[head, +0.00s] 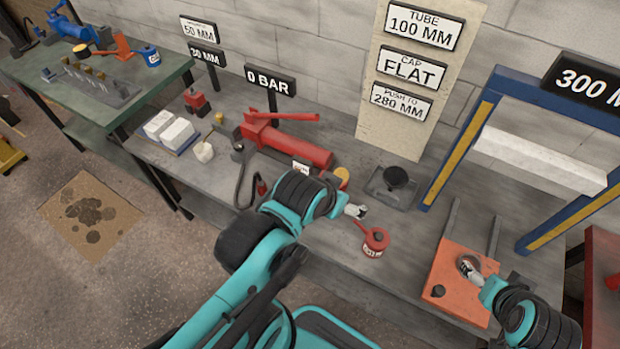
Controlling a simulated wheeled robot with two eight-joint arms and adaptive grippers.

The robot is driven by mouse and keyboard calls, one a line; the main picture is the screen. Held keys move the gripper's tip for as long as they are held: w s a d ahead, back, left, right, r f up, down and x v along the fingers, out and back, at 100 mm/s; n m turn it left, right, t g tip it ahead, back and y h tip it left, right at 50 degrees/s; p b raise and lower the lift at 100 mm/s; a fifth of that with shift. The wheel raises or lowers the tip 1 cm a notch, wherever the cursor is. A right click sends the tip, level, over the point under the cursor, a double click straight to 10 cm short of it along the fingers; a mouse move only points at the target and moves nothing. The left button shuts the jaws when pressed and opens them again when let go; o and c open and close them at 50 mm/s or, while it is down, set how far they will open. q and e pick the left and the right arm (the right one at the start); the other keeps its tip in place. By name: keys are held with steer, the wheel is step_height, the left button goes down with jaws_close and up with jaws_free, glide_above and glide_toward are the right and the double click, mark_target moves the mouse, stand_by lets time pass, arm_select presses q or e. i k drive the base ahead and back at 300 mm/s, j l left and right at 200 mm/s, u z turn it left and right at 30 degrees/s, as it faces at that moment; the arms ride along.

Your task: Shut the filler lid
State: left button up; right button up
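A red hand pump (295,143) lies on the grey bench, with a red lever along its top. My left gripper (357,211) is just right of and below the pump's end, over the bench. Its fingers are too small to read. My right gripper (474,275) is at a round metal piece (468,264) on the orange plate (454,292); whether it touches is unclear.
A dark round-topped block (394,181) stands behind. A blue and yellow press frame (463,150) rises at the right. A sign (270,80) reads 0 BAR.

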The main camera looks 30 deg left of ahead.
mark_target(342, 172)
steer(key=u, duration=0.95)
